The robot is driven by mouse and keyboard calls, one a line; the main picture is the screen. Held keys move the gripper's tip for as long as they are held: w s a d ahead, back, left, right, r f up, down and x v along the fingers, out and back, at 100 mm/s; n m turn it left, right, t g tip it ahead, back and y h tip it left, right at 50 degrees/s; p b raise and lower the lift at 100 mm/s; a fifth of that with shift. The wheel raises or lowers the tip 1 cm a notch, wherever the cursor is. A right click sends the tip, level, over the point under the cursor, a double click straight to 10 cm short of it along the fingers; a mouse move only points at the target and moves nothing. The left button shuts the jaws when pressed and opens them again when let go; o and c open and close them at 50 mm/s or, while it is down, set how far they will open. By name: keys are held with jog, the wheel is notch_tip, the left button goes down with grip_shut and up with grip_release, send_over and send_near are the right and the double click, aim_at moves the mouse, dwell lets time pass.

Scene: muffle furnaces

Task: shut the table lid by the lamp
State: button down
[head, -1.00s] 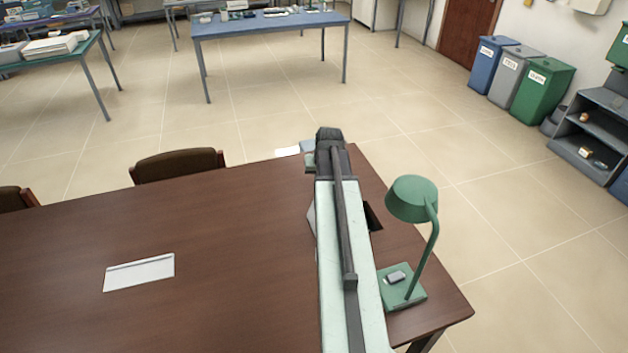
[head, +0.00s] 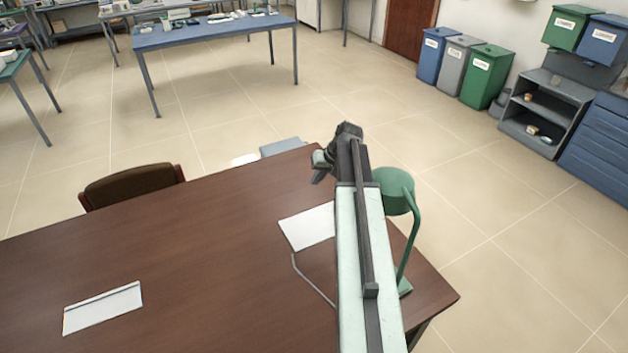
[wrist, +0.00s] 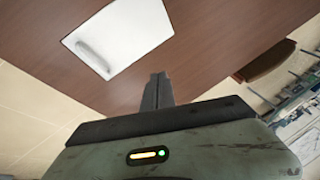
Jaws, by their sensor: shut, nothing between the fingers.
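The white lid by the lamp (head: 308,228) lies to the left of my arm, which hides its right part in the head view. In the wrist view the lid (wrist: 130,35) looks flat in the brown tabletop, with a grey bar along one edge and no dark gap around it. The green lamp (head: 394,190) stands right of my arm, partly hidden by it. My gripper (head: 321,172) is over the table's far right corner, apart from the lid. In the wrist view the gripper's fingers (wrist: 157,82) are together and empty.
A second white lid (head: 103,308) lies flat at the left of the brown table (head: 190,260). A chair (head: 130,186) stands at the far edge. Open floor lies beyond and right.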

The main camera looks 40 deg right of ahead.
jog(key=shift+a, duration=0.1)
notch_tip(320, 180, up, 6)
jog(key=f+p, duration=0.1)
jog(key=p, duration=0.4)
jog(key=s+d+r+p, duration=0.1)
jog(key=s+d, duration=0.4)
jog(key=d, duration=0.4)
jog(key=shift+s+r+p, duration=0.15)
jog(key=shift+r+p, duration=0.15)
jog(key=shift+r, duration=0.05)
